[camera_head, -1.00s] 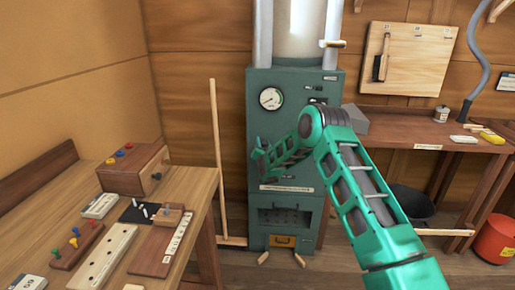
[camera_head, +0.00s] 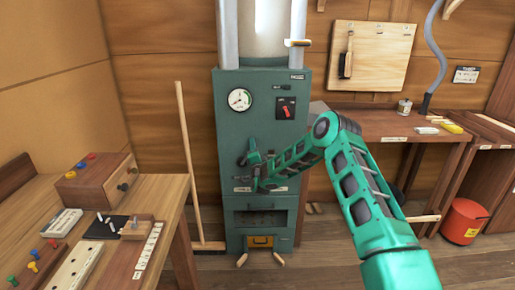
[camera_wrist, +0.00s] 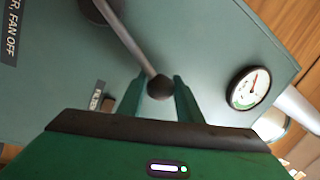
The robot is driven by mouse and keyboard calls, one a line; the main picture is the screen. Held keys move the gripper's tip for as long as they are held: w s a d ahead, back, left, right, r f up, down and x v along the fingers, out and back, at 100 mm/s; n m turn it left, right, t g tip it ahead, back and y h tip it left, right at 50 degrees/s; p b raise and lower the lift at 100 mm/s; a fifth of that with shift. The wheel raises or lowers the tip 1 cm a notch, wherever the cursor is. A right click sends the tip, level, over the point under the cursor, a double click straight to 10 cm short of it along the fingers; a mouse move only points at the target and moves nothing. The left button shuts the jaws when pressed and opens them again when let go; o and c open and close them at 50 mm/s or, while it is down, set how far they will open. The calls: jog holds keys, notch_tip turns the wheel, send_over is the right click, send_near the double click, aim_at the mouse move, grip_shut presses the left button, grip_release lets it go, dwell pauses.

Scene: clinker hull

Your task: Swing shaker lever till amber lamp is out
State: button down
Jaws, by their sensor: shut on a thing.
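The shaker lever (camera_wrist: 137,45) is a grey rod with a black ball knob, seen in the wrist view on the green cabinet (camera_head: 228,140). My gripper (camera_wrist: 160,88) is shut on its knob, one finger on each side. In the head view my gripper (camera_head: 252,160) is at the cabinet's front, below the gauge (camera_head: 240,100), and largely hides the lever. I cannot make out a lit amber lamp in either view. A small dark brown part (camera_wrist: 108,103) sits beside a partly cut-off label in the wrist view; I cannot tell what it is.
A red switch (camera_head: 285,108) is right of the gauge. A workbench (camera_head: 165,190) with boxes and pegs stands left, and a wooden pole (camera_head: 185,140) leans beside the cabinet. A bench (camera_head: 380,125) and red bucket (camera_head: 463,222) are at the right.

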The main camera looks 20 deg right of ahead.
jog(key=shift+a+f, duration=0.15)
jog(key=shift+f, duration=0.15)
jog(key=c, duration=1.4)
grip_release()
jog(key=shift+o, duration=0.5)
jog(key=shift+s+d, duration=0.1)
jog(key=shift+d, duration=0.1)
jog(key=v, duration=1)
jog(key=shift+s, duration=0.3)
